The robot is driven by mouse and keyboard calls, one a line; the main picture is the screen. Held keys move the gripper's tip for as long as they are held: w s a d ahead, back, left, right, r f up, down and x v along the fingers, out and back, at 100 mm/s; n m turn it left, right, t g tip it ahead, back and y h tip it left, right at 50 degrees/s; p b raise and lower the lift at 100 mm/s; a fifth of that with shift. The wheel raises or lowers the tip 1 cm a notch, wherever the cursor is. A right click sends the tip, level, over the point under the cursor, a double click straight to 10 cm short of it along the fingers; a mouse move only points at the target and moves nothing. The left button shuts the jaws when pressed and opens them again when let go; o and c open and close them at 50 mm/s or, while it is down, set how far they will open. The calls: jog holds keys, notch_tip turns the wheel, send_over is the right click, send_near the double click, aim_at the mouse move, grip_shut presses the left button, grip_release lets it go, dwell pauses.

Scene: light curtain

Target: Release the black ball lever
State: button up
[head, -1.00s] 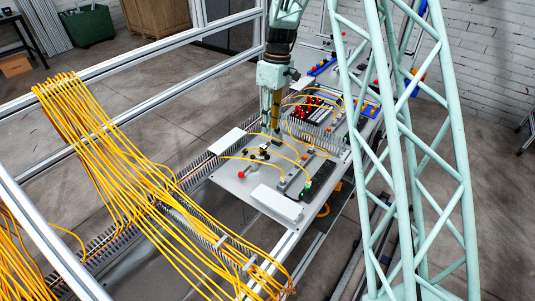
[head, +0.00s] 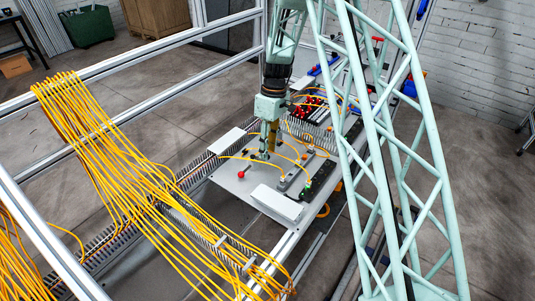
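My gripper (head: 267,152) points down over the front part of the grey panel (head: 222,178). Its fingertips are among small dark parts there, and whether they touch or grip one is too small to tell. The black ball lever cannot be made out clearly; the gripper covers the spot where small black and white parts showed before. A lever with a red ball (head: 241,174) stands on the panel to the left of and nearer than the gripper.
Yellow cables cross the panel near the gripper. A white box (head: 277,203) sits at the panel's near edge and a white plate (head: 228,140) at its left. Red connectors (head: 308,107) lie behind. A thick bundle of yellow cables (head: 130,170) hangs over the frame at left.

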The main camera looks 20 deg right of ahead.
jog(key=shift+s+a+f, duration=0.1)
jog(key=shift+f, duration=0.75)
grip_shut()
